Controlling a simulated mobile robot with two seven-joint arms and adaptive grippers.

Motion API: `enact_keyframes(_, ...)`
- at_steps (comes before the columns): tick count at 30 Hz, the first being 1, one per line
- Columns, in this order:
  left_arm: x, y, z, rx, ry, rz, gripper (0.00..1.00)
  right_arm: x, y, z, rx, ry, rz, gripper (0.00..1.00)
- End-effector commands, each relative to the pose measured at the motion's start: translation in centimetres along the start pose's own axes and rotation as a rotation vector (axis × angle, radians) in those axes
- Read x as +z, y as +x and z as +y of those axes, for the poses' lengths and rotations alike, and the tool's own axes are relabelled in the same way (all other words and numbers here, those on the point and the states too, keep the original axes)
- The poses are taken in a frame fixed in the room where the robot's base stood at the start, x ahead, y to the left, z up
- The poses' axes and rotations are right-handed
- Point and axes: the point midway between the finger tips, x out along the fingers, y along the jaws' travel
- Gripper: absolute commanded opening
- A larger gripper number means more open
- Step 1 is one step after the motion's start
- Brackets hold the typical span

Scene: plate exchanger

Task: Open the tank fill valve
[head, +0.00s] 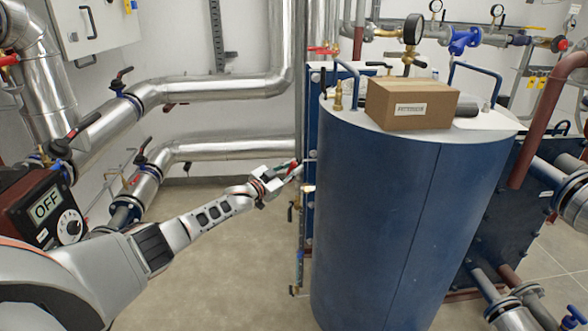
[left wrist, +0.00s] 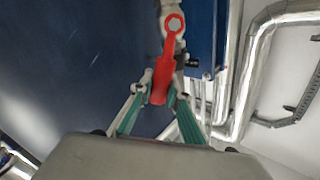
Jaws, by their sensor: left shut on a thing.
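The big blue tank (head: 390,220) stands right of centre in the head view. My left gripper (head: 286,172) reaches in from the left to the tank's left side, at a small red valve handle. In the left wrist view the red handle (left wrist: 165,62) hangs from a round pale hub with a hex nut, and its lower end lies between the fingertips of my left gripper (left wrist: 162,88). The green-padded fingers are closed on the handle. The tank's dark blue wall (left wrist: 70,70) fills the left of that view. My right gripper is not in view.
Floor below my arm is clear.

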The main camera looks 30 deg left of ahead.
Motion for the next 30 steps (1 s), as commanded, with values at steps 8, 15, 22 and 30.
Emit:
enact_keyframes(8, -0.1, 0.0, -0.1, -0.001, -0.004, 0.002, 0.0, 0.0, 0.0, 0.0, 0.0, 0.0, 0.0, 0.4)
enact_keyframes(15, -0.1, 0.0, -0.1, -0.001, -0.002, 0.002, 0.34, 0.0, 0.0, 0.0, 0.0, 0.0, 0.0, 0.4)
enact_keyframes(22, -0.1, 0.0, -0.1, 0.0, -0.002, 0.001, 0.34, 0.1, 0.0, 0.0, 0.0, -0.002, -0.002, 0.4)
enact_keyframes(30, 0.2, -1.1, -0.1, -0.001, -0.002, -0.001, 0.34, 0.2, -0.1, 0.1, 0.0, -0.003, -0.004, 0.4)
